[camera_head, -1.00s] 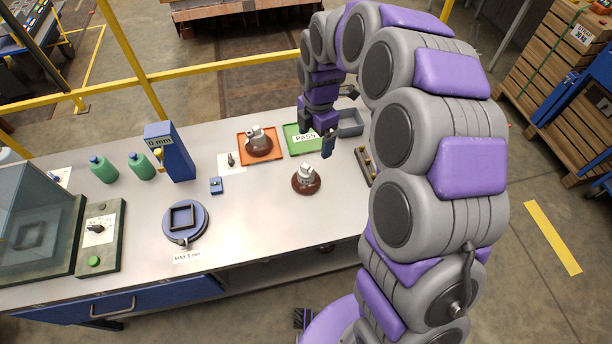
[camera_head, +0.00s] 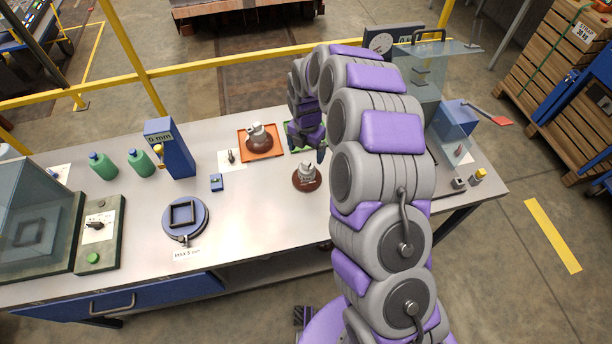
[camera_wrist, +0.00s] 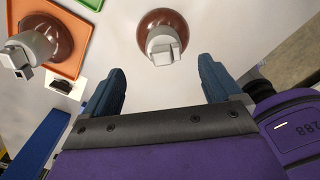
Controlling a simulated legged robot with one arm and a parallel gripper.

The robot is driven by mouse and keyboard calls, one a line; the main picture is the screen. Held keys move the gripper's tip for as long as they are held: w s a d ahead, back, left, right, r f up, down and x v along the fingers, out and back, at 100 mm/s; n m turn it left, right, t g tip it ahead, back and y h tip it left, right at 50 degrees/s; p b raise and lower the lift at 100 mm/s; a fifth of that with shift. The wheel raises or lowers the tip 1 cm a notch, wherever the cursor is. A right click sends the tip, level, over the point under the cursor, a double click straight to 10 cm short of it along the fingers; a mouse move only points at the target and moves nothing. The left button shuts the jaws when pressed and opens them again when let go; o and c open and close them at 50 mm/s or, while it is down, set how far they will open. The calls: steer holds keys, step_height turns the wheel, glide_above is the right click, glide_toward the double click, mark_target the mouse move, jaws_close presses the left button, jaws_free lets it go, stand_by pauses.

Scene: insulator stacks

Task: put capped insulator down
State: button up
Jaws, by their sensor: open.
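A brown insulator with a grey metal cap (camera_head: 306,179) stands upright on the bare bench top; it also shows at the top middle of the wrist view (camera_wrist: 163,30). A second capped insulator (camera_head: 260,139) sits on the orange tray (camera_head: 245,155); it is at the upper left of the wrist view (camera_wrist: 40,42). My gripper (camera_wrist: 165,82) is open and empty, with its two blue fingers apart and pointing toward the bench insulator, which lies beyond the fingertips. In the head view my gripper (camera_head: 307,147) is behind that insulator, partly hidden by my arm.
The green tray (camera_wrist: 93,3) is mostly hidden by my arm in the head view. A blue "0 mm" gauge (camera_head: 170,150), green bottles (camera_head: 103,168) and a round blue stand (camera_head: 186,222) are left. A clear-sided machine (camera_head: 440,110) is right. The bench's front middle is clear.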

mark_target(307, 162)
step_height(307, 162, down, 3)
steer(key=shift+d+f, duration=0.1)
steer(key=f, duration=0.1)
steer(key=f+b, duration=0.1)
steer(key=f, duration=0.3)
steer(key=shift+s+f, duration=0.15)
steer(key=shift+s, duration=0.1)
jaws_close()
stand_by(0.7)
